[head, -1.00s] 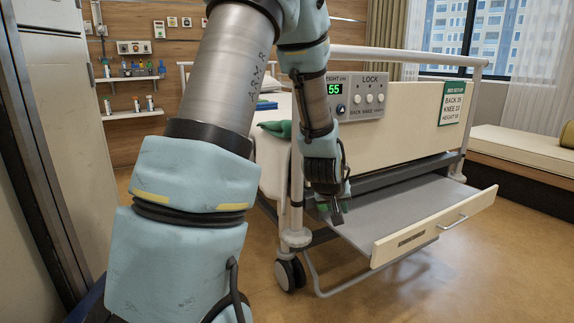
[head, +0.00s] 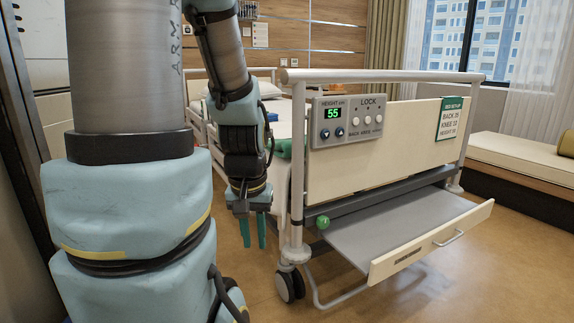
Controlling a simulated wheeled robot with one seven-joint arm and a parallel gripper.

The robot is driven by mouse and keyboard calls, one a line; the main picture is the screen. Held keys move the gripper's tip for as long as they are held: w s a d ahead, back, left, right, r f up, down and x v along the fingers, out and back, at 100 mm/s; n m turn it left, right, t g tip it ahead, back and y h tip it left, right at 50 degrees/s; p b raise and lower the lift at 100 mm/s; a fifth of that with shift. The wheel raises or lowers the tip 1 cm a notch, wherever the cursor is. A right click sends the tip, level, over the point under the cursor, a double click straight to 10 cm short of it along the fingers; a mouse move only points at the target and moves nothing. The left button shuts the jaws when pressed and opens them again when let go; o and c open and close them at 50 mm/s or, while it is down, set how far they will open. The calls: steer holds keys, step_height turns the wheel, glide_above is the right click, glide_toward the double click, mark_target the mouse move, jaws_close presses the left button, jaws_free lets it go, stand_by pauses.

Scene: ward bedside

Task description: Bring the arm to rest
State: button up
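My arm fills the left of the head view, bent, with its forearm hanging down. My gripper (head: 254,232) points down at the left of the bed's foot end. Its two teal fingers are apart with a gap between them, and nothing shows between them. A green ball knob (head: 323,222) sits to the right of the gripper, clear of it, near the bed's corner post.
The bed's footboard (head: 410,135) carries a control panel (head: 346,120) reading 55 and a green set-up sign (head: 451,118). A pulled-out shelf (head: 395,230) juts forward below. A caster (head: 290,282) stands under the corner. A window bench (head: 530,165) is at right. Floor in front is clear.

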step_height(320, 180, up, 30)
steer(key=p, duration=2.8)
